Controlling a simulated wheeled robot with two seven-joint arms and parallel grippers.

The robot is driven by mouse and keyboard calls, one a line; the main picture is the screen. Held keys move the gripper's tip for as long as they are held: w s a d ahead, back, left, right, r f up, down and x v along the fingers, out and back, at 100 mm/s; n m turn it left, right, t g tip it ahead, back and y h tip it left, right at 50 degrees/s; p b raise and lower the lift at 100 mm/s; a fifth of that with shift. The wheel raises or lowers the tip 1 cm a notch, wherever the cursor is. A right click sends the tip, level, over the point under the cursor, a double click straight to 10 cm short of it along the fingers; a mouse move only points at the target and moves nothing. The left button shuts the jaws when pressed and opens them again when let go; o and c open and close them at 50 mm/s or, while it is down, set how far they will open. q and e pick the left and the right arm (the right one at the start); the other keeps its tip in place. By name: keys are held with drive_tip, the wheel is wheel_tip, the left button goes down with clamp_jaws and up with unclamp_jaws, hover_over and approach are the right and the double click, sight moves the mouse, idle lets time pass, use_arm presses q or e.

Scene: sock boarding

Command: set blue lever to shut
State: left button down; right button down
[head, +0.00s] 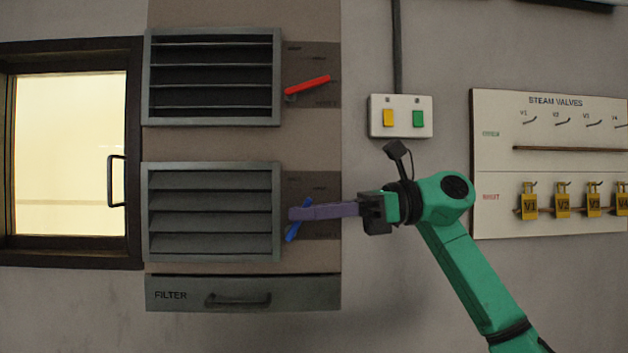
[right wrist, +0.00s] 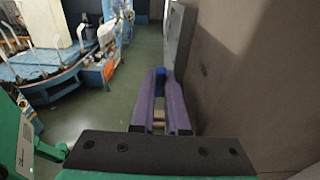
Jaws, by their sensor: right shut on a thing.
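The blue lever (head: 293,233) is on the dark plate right of the lower louvre (head: 213,212). It slants, with its lower left end below my fingers and a small blue part above them. My right gripper (head: 298,213) reaches in from the right, its purple fingers shut on the blue lever. In the right wrist view, the blue lever (right wrist: 160,75) shows between the tips of the purple fingers (right wrist: 163,88). The fingers hide the middle of the lever. The lower louvre's grey slats are tilted and overlap closely. My left gripper is not in view.
A red lever (head: 307,85) sits beside the upper louvre (head: 211,77), which has dark gaps between its slats. A filter drawer (head: 180,296) lies below. A switch box (head: 401,117) and a steam valves board (head: 560,107) are to the right. A window (head: 70,140) is at left.

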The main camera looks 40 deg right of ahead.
drive_tip(key=shift+w+a+r+g+h+p, duration=0.15)
drive_tip(key=shift+r+g+h+p, duration=0.3)
drive_tip(key=shift+p, duration=0.4)
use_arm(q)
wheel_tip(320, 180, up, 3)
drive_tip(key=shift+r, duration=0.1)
use_arm(e)
drive_tip(key=shift+f+h, duration=0.25)
drive_tip(key=c, duration=0.9)
unclamp_jaws()
drive_tip(key=shift+a, duration=0.1)
drive_tip(key=v, duration=1.4)
drive_tip(key=shift+d, duration=0.3)
